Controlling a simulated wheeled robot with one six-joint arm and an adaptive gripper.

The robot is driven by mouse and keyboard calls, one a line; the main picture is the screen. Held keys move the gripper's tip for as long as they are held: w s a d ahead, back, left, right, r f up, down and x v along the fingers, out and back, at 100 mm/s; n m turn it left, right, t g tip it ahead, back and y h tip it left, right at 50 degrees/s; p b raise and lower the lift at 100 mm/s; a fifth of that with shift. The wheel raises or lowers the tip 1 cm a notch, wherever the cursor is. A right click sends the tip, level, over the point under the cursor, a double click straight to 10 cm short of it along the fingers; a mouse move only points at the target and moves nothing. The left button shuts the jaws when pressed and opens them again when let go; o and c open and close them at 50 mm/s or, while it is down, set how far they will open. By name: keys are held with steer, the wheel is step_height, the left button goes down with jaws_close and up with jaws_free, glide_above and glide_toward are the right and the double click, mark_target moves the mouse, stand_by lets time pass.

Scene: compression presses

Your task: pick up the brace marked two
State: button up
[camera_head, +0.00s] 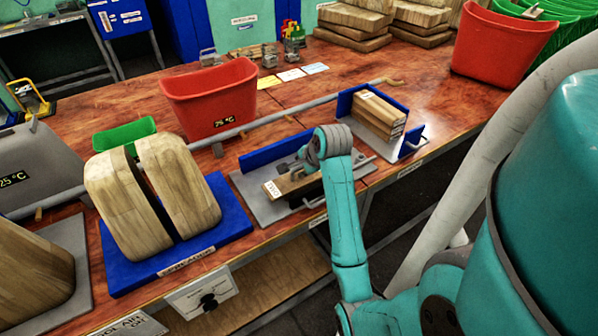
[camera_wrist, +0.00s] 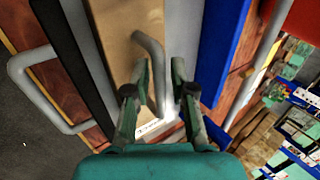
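A wooden brace (camera_head: 292,184) with a small white label on its end lies on a grey metal plate (camera_head: 247,199) with a blue back wall, in the middle of the table. In the head view my wrist partly hides the gripper and the handle.
A blue holder (camera_head: 412,141) with stacked wooden blocks (camera_head: 378,116) stands to the right. A wooden spreader form on a blue base (camera_head: 215,228) stands to the left. A red bin (camera_head: 212,98) is behind. A grey rail runs along the table behind the plate.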

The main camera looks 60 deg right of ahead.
steer(key=shift+f, duration=0.15)
jaws_close()
steer(key=shift+w, duration=0.1)
